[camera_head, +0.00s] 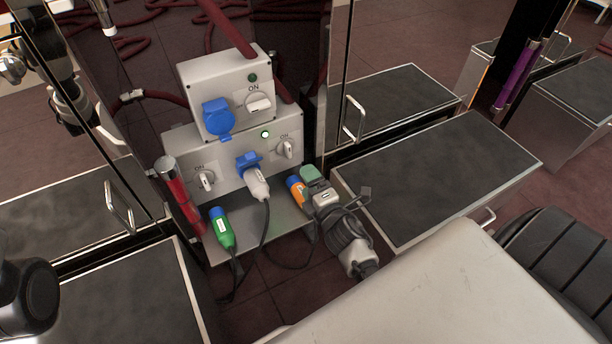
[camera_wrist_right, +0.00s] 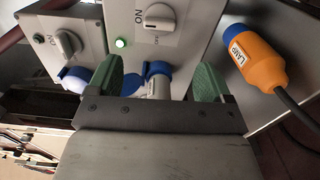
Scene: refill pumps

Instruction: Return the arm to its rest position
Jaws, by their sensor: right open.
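My right gripper (camera_head: 312,182) is in front of the lower right of the socket panel (camera_head: 180,148), beside the orange plug (camera_head: 297,188). In the right wrist view its two green fingers (camera_wrist_right: 158,82) stand wide apart with nothing held between them. A white plug (camera_head: 257,184) sits in the blue-lidded lower socket (camera_head: 247,161); in the wrist view this plug (camera_wrist_right: 158,86) shows beyond the gap, apart from the fingers. The orange plug, marked LAMP (camera_wrist_right: 252,60), lies at the right of the wrist view. My left gripper is not in view.
A green plug (camera_head: 221,228) rests on the panel's shelf at left. A closed blue socket lid (camera_head: 217,116) is on the upper box. A lit green lamp (camera_head: 265,134) is above the lower socket. Cables hang below. Dark-topped drawer units (camera_head: 440,175) stand at right.

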